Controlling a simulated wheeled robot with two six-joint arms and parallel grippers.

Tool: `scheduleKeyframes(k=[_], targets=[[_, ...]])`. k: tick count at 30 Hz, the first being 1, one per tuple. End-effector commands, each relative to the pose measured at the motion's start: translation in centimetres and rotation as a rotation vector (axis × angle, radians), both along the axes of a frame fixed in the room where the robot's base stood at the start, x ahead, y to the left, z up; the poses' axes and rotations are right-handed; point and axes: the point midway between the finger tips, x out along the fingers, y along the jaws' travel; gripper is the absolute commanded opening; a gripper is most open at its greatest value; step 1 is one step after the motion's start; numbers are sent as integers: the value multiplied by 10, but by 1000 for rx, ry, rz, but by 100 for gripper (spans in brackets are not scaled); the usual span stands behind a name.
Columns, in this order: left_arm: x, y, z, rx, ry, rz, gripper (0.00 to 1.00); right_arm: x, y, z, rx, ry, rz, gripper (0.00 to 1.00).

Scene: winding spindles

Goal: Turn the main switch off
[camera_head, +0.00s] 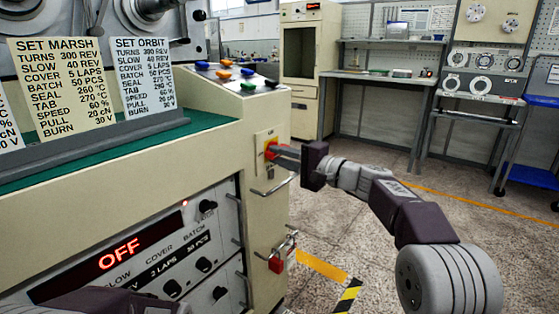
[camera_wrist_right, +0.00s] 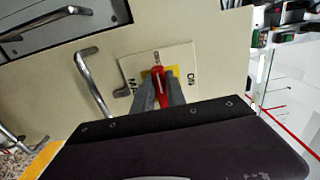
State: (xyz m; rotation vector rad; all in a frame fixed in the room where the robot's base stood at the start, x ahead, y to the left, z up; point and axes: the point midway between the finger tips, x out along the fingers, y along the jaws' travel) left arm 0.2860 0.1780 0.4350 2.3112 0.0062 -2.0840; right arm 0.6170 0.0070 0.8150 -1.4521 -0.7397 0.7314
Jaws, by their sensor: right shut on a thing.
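The main switch (camera_head: 271,148) has a red handle on a yellow backing, set in a pale plate on the cream end face of the machine. In the right wrist view its red handle (camera_wrist_right: 158,84) lies between the two grey fingers. My right gripper (camera_head: 285,153) is shut on this handle, with its fingers hiding part of it. The word ON is printed on the plate beside the handle in the wrist view. Part of my left arm (camera_head: 105,301) shows at the bottom left of the head view; its fingertips cannot be made out.
A metal pull handle (camera_head: 274,186) sits below the switch, and a red padlock (camera_head: 278,262) hangs lower down. The front display (camera_head: 119,253) reads OFF. Setting cards (camera_head: 143,78) stand on the machine's green ledge. Open floor lies to the right.

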Motion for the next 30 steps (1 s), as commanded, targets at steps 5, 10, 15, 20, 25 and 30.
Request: scheduleKeyframes(k=[5, 10, 15, 20, 25, 30], targets=[[0, 0, -1, 0, 0, 0, 36, 0, 1, -1, -7, -5, 3, 0], [0, 0, -1, 0, 0, 0, 36, -1, 1, -1, -7, -4, 3, 0], [0, 0, -1, 0, 0, 0, 36, 0, 1, -1, -7, -4, 3, 38], [0, 0, -1, 0, 0, 0, 36, 0, 0, -1, -5, -4, 2, 38], [0, 0, 1, 0, 0, 0, 36, -3, -4, 0, -5, -3, 0, 38], [0, 0, 8, 0, 0, 0, 36, -23, -33, 2, -3, -1, -4, 38]])
